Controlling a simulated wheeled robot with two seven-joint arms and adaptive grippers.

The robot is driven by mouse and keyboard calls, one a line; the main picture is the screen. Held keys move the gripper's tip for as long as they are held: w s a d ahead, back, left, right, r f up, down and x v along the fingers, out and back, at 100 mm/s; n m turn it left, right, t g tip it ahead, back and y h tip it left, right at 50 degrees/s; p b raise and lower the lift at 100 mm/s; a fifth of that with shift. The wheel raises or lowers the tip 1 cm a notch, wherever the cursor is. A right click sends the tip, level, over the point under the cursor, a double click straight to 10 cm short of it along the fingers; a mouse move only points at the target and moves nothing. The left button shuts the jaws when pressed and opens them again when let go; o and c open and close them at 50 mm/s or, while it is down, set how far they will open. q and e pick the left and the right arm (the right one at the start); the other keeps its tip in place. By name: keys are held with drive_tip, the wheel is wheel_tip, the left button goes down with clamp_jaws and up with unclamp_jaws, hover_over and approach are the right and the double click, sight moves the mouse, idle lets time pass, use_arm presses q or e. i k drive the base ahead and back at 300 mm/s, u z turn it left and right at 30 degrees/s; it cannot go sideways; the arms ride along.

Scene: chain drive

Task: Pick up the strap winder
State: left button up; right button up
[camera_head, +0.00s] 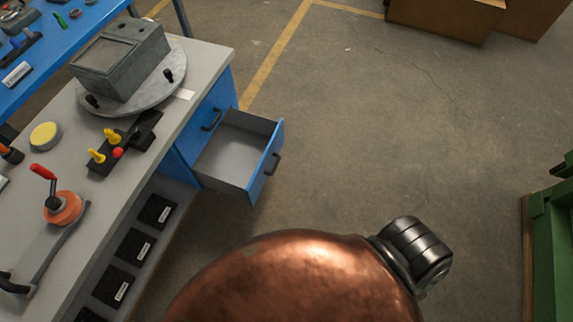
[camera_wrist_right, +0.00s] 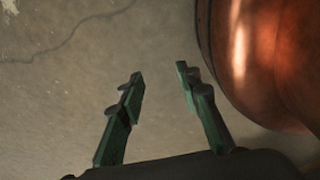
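What looks like the strap winder is a device with an orange round drum (camera_head: 63,208), a dark crank with a red knob, and a grey arm or strap running down to a black handle. It sits on the grey bench top at the lower left of the head view. My right gripper (camera_wrist_right: 160,72) shows in the right wrist view with its two green fingers apart and nothing between them. Neither gripper shows in the head view, so the right gripper's distance from the winder cannot be told.
On the grey bench (camera_head: 207,67) are a grey box (camera_head: 122,60) on a round plate, a black block (camera_head: 125,147) with yellow pegs, and a yellow disc (camera_head: 45,135). A blue drawer (camera_head: 240,155) stands open beside the bench. Floor right of it is clear. Green equipment (camera_head: 556,235) stands at right.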

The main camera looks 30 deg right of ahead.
sight(23, 281)
drive_tip(key=u, duration=0.9)
